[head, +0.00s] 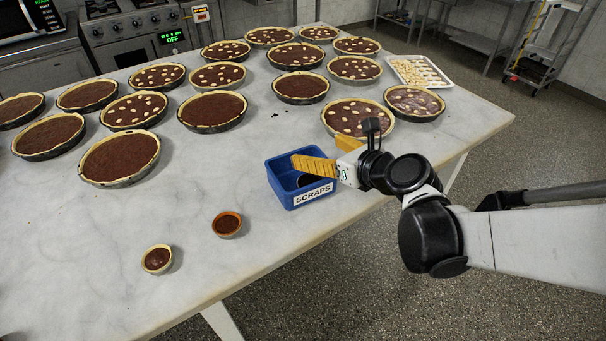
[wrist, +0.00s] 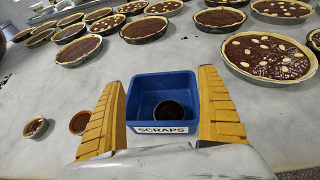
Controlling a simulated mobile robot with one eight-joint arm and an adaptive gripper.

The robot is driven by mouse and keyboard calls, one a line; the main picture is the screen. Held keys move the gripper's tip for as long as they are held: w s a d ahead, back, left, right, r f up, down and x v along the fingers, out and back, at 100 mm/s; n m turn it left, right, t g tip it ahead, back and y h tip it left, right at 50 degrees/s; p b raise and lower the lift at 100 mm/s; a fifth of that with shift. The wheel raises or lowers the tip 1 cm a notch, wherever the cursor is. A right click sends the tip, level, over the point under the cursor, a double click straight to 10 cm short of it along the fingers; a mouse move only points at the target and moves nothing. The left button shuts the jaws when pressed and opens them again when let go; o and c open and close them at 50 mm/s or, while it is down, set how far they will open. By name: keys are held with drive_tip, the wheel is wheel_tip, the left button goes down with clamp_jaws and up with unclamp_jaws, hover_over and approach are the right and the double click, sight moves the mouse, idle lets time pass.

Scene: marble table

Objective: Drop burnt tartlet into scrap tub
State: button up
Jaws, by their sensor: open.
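The blue scrap tub (head: 283,190), labelled SCRAPS, stands near the table's right front edge; it also shows in the wrist view (wrist: 158,84). A very dark, burnt-looking tartlet (wrist: 168,110) lies on the tub's floor, towards the labelled side. In the head view it shows partly behind my finger. My gripper (wrist: 161,80) is open and empty above the tub, its yellow fingers apart on either side of the tub in the wrist view. A pale-crusted tartlet (head: 157,259) and a browner tartlet (head: 228,224) sit on the table left of the tub.
Several large chocolate tarts (head: 120,158) fill the back and left of the marble table (head: 110,220). A white tray of almonds (head: 420,72) lies at the far right. Bare marble surrounds the two small tartlets.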

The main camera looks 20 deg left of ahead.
drive_tip(key=v, duration=0.7)
drive_tip(key=w+d+r+m+t, duration=0.4)
drive_tip(key=d+r+m+t, duration=0.2)
drive_tip(key=r+m, duration=0.35)
drive_tip(key=d+r+m+t+h, duration=0.2)
drive_tip(key=d+r+m+h, duration=0.15)
drive_tip(key=d+m, duration=0.25)
drive_tip(key=d+r+m+t+h, duration=0.2)
drive_tip(key=d+m+h, duration=0.2)
drive_tip(key=d+m, duration=0.25)
drive_tip(key=s+d+f+m+g+h, duration=0.65)
drive_tip(key=d+f+m, duration=0.45)
drive_tip(key=m, duration=0.7)
drive_tip(key=s+a+f+m+g+y, duration=0.1)
drive_tip(key=s+f+m+g, duration=0.1)
drive_tip(key=s, duration=0.3)
drive_tip(key=s+a+f+m+g+y, duration=0.2)
drive_tip(key=s+f+m+g, duration=0.1)
drive_tip(key=s+f+m, duration=0.1)
drive_tip(key=shift+s+a+f, duration=0.25)
drive_tip(key=shift+s+f, duration=0.2)
drive_tip(key=shift+s, duration=0.6)
